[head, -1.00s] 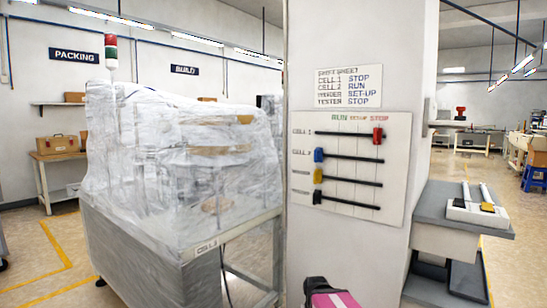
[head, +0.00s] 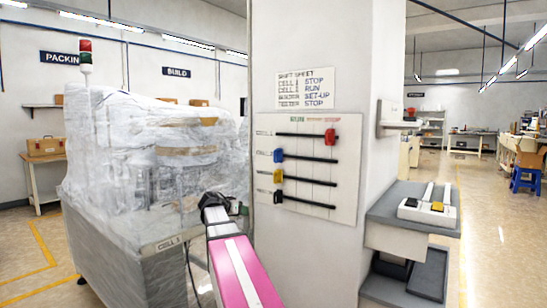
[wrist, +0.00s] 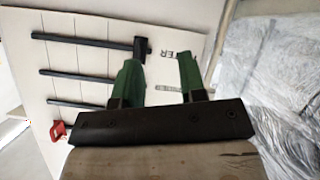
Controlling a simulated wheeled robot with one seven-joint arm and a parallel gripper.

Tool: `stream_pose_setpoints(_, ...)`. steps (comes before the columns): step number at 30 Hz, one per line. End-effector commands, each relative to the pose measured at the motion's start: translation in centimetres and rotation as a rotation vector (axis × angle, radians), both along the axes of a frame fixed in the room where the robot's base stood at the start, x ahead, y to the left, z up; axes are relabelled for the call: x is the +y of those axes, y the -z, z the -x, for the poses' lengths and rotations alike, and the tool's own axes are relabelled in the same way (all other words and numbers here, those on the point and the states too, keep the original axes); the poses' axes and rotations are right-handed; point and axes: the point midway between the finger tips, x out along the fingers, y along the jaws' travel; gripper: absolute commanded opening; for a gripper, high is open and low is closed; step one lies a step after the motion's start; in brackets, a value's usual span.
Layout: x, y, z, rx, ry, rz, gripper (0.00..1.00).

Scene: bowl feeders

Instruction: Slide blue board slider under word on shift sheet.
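The slider board (head: 345,190) is on the white pillar. Its blue slider (head: 278,155) sits at the left end of the second rail, left of the RUN heading. The shift sheet (head: 304,88) above it pairs CELL 2 with RUN. The red slider (head: 330,137) is far right on the top rail. The yellow slider (head: 277,176) and black slider (head: 277,197) are at the left. My gripper (head: 216,200) is left of the board, below the blue slider's height. In the wrist view its green fingers (wrist: 160,75) are apart and empty; the blue slider is not visible there.
A plastic-wrapped machine (head: 140,160) stands close left of the pillar, behind my gripper. A grey ledge (head: 385,212) with a white two-slot unit (head: 427,212) is at the right of the pillar. Open floor lies farther right.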

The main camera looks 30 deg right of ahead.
Motion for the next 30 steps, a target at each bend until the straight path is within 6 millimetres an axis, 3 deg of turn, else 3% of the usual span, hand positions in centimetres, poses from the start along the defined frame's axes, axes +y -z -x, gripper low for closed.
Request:
stream_pose_setpoints(1,-1.7,-3.6,-1.1,-0.069,0.04,0.054,0.38)
stream_pose_setpoints(6,-5.6,-13.5,-1.8,-0.277,0.145,0.218,0.38)
stream_pose_setpoints(9,-7.0,-17.8,-1.7,-0.368,0.183,0.289,0.38)
stream_pose_setpoints(12,-7.8,-20.7,-1.5,-0.427,0.205,0.337,0.38)
stream_pose_setpoints(15,-8.3,-22.1,-1.4,-0.458,0.216,0.362,0.38)
stream_pose_setpoints(20,-9.5,-22.5,-1.6,-0.467,0.219,0.369,0.38)
stream_pose_setpoints(30,-15.3,-22.4,-2.8,-0.464,0.219,0.368,0.38)
